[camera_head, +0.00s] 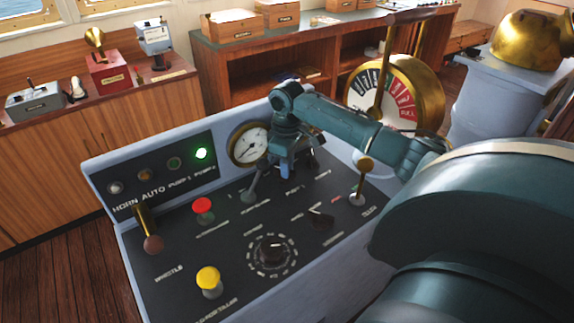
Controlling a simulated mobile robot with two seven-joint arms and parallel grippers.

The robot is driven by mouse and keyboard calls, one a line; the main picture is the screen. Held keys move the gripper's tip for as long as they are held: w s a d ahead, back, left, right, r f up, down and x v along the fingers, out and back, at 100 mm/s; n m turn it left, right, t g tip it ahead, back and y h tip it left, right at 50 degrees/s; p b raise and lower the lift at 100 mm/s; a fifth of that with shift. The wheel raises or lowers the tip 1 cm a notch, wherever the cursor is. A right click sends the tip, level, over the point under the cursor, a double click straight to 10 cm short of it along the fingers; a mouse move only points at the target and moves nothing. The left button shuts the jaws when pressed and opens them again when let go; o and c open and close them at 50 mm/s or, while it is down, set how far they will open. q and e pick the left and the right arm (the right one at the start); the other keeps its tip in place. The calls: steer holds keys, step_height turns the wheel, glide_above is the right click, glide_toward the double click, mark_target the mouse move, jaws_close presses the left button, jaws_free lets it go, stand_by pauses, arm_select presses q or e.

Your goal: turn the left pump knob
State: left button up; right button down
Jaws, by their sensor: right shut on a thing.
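The sloped black console panel (225,245) stands in front of me. My right gripper (290,172) points down at the panel's upper part, just above a label that seems to read PUMP 1. It is shut on the left pump knob, which the gripper hides almost entirely. A dark shape close to the right of the gripper may be the right pump knob; I cannot tell. My left gripper is not in view.
Close around are a round gauge (249,146), a grey lever (252,187), a red button (203,205), a yellow button (209,278), a black dial (272,250) and a brass-topped lever (363,175). A brass telegraph (425,85) stands behind my right arm.

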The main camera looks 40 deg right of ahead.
steer(key=c, duration=1.5)
jaws_free()
steer(key=shift+o, duration=0.2)
step_height(320, 180, up, 13)
steer(key=shift+r+b, duration=0.15)
steer(key=shift+b, duration=0.2)
steer(key=shift+s, duration=0.1)
